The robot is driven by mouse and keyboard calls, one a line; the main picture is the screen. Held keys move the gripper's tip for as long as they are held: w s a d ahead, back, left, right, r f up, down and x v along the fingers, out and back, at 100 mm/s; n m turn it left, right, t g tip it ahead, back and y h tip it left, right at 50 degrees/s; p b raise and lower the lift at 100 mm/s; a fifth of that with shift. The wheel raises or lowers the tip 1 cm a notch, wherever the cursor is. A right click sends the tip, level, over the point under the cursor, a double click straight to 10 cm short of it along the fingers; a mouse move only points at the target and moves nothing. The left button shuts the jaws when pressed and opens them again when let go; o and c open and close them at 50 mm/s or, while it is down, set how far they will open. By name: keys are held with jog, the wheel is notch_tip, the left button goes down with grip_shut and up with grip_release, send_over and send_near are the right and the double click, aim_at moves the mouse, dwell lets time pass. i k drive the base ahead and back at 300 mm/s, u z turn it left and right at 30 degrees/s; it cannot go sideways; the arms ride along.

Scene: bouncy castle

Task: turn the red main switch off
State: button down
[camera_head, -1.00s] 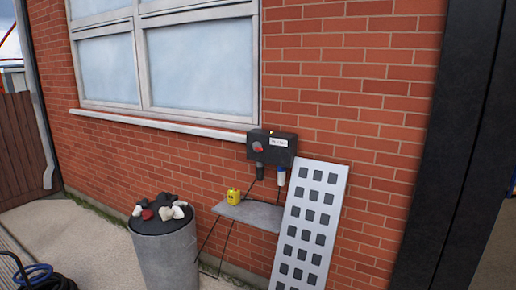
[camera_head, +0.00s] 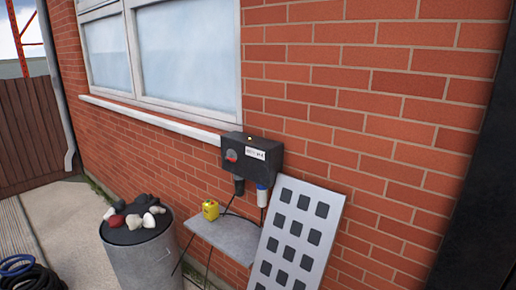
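The red main switch (camera_head: 231,155) is a small red knob on a grey patch at the left of the front of a black box (camera_head: 262,172). The box is fixed to the brick wall below the window's right end. A white label (camera_head: 256,153) is to the right of the switch. Two connectors, one dark (camera_head: 239,186) and one white and blue (camera_head: 262,196), hang under the box with cables. The exact position of the knob is too small to tell. My gripper is not in view.
Below the box is a grey shelf (camera_head: 222,240) with a yellow object (camera_head: 210,209). A white perforated panel (camera_head: 325,233) leans on the wall at its right. A grey drum (camera_head: 150,262) with several small items stands left. Coiled hoses (camera_head: 28,275) lie at lower left.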

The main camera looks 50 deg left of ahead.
aim_at(229, 157)
jog(key=z, duration=0.05)
jog(key=i, duration=0.45)
jog(key=u, duration=1.4)
jog(key=i, duration=0.6)
jog(key=u, duration=3.05)
jog(key=i, duration=0.5)
jog(key=z, duration=0.05)
